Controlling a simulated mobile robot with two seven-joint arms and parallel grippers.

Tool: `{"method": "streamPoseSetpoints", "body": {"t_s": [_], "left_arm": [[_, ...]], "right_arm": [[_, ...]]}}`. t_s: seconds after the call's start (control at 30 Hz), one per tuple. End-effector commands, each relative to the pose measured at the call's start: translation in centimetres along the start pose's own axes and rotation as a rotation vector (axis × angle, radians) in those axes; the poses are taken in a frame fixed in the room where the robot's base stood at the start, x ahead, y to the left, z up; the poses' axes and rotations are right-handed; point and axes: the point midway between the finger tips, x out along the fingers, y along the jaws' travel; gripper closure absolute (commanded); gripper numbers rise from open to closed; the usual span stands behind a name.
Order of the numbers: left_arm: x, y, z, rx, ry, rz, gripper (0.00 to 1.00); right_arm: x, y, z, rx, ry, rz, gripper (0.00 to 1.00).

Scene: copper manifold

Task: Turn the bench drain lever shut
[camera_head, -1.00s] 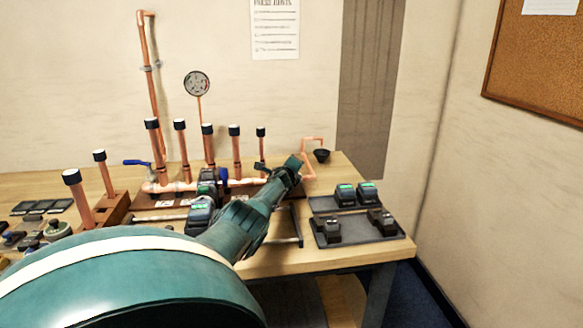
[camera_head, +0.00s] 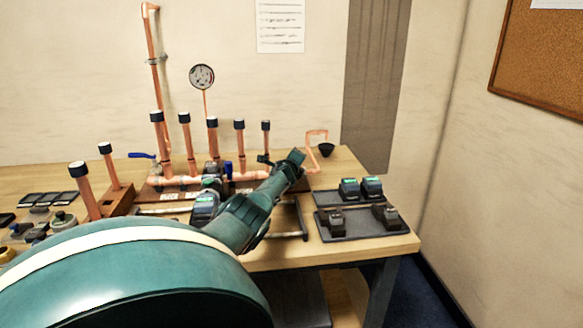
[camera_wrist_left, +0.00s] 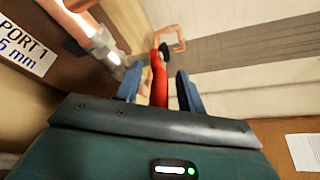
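The drain lever (camera_wrist_left: 159,84) is red and shows in the left wrist view. It stands between the two blue-grey fingers of my left gripper (camera_wrist_left: 159,88), with a visible gap on each side. The fingers are apart and do not look closed on it. In the head view my left gripper (camera_head: 282,160) is at the right end of the copper manifold (camera_head: 180,180), and it hides the lever there. A copper drain pipe (camera_head: 315,135) bends over a black cup (camera_head: 326,150) just beyond it. My right gripper is in neither view.
Two dark trays (camera_head: 370,228) with black and grey fittings lie at the bench's right end. A blue lever (camera_head: 143,156) is at the manifold's left end. Upright copper pipes (camera_head: 239,150) with black caps stand behind my arm. A gauge (camera_head: 202,77) rises at the back.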

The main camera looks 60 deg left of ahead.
Motion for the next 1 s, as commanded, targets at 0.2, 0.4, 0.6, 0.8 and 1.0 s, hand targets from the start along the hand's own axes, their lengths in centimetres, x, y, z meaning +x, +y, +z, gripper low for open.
{"method": "streamPoseSetpoints", "body": {"t_s": [0.2,0.4,0.6,0.8,1.0], "left_arm": [[-0.7,-0.3,1.4,0.011,-0.025,-0.01,0.61],[-2.1,-0.1,0.2,0.011,-0.002,-0.006,0.61],[-4.2,0.1,-0.4,0.007,0.011,0.003,0.61],[-6.7,0.2,-0.4,0.006,0.012,0.004,0.61],[-9.3,0.2,-0.4,0.007,0.011,0.004,0.61]], "right_arm": [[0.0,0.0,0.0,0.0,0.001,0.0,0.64],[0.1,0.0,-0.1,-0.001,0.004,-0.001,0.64],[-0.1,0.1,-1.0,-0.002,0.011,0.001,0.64],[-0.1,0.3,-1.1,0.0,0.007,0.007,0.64],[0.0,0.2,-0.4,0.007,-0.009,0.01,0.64]]}}
